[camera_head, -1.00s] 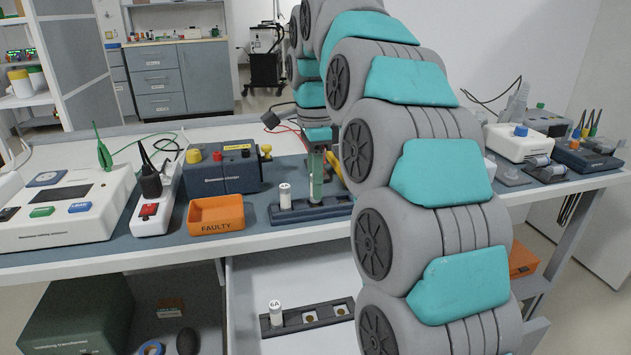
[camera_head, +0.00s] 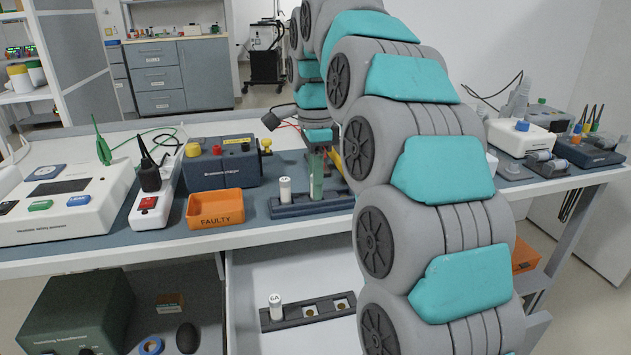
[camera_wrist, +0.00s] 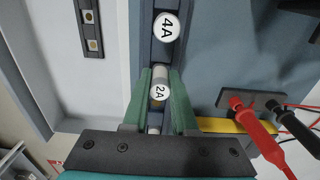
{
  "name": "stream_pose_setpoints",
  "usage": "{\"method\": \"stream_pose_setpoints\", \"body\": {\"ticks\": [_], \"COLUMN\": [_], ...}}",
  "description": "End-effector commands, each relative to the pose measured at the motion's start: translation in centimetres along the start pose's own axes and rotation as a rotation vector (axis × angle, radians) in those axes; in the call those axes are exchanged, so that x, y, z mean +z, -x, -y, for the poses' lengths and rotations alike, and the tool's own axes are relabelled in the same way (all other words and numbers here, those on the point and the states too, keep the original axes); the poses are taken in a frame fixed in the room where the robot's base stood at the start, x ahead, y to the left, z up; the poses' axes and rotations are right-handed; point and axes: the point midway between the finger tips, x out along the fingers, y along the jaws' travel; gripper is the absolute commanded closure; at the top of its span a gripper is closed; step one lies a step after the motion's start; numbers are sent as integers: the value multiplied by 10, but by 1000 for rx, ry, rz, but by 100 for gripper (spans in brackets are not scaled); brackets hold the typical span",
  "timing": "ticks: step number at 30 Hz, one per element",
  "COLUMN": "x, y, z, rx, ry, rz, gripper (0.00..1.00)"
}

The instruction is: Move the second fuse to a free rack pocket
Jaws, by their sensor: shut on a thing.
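My gripper (camera_head: 316,196) is over the bench fuse rack (camera_head: 300,210). In the wrist view, my gripper (camera_wrist: 160,95) has its green fingers shut on a fuse marked 2A (camera_wrist: 159,92). Whether the 2A fuse still sits in its pocket cannot be told. A white fuse marked 4A (camera_head: 285,190) stands upright in the same rack; it also shows in the wrist view (camera_wrist: 166,26). A lower rack (camera_head: 327,321) in the open drawer holds a 6A fuse (camera_head: 275,305) at its left end. Two pockets beside it look empty (camera_wrist: 90,17).
An orange FAULTY tray (camera_head: 215,222) stands left of the bench rack. A blue-grey charger (camera_head: 228,170) is behind it. Red and black probes (camera_wrist: 240,105) lie close to my gripper in the wrist view. The drawer floor (camera_head: 290,275) around the lower rack is clear.

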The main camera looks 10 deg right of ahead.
Motion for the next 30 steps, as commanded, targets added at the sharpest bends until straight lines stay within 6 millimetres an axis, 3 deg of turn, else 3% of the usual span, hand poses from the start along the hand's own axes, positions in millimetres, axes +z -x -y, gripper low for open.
{"method": "stream_pose_setpoints", "body": {"ticks": [9,10,18,30], "x": [0,0,0,0], "y": [0,0,0,9], "z": [0,0,0,0], "rx": [0,0,0,-2], "ry": [0,0,0,0], "rz": [0,0,0,0], "gripper": [100,71,40,39]}}
